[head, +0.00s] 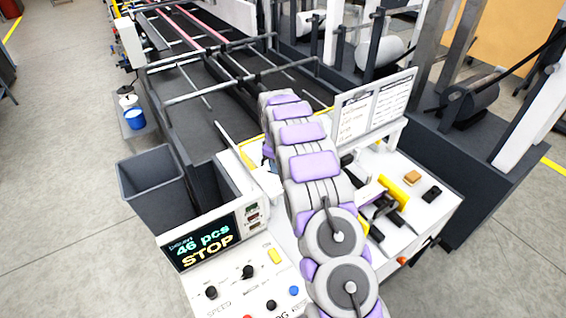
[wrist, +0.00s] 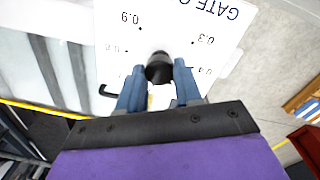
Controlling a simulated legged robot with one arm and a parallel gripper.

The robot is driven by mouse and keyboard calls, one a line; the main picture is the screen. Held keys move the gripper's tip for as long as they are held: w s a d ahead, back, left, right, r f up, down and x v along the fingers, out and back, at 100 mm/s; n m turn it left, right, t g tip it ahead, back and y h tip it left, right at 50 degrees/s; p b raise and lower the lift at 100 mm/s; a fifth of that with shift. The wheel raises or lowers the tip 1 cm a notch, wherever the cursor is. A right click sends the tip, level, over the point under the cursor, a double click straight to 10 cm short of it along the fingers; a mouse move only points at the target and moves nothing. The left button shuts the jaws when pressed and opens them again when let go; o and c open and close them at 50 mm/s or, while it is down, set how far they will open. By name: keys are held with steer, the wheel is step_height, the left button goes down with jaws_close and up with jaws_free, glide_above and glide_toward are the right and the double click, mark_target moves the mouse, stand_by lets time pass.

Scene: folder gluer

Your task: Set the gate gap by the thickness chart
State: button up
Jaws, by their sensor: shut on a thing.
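In the wrist view a white dial plate (wrist: 125,45) lettered "GATE G…" appears upside down, with dots marked 0.9 and 0.3 and other figures partly covered. A round black knob (wrist: 158,66) stands on it. My gripper (wrist: 160,76) has its blue fingers on either side of the knob and is shut on it. The knob's pointer is hidden, so its setting cannot be read. In the head view my arm covers the dial and gripper. The chart board (head: 372,107) stands upright behind the worktop with two printed sheets, too small to read.
The control panel display (head: 203,243) reads 46 pcs and STOP. Its knobs and buttons are below. A grey bin (head: 152,185) stands at left.

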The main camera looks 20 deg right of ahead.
steer(key=shift+s+f, duration=0.15)
stand_by(0.4)
steer(key=o, duration=1)
steer(key=shift+o, duration=0.2)
step_height(320, 180, up, 18)
steer(key=shift+s+a+f, duration=0.15)
steer(key=shift+s+a, duration=0.1)
steer(key=shift+s, duration=0.05)
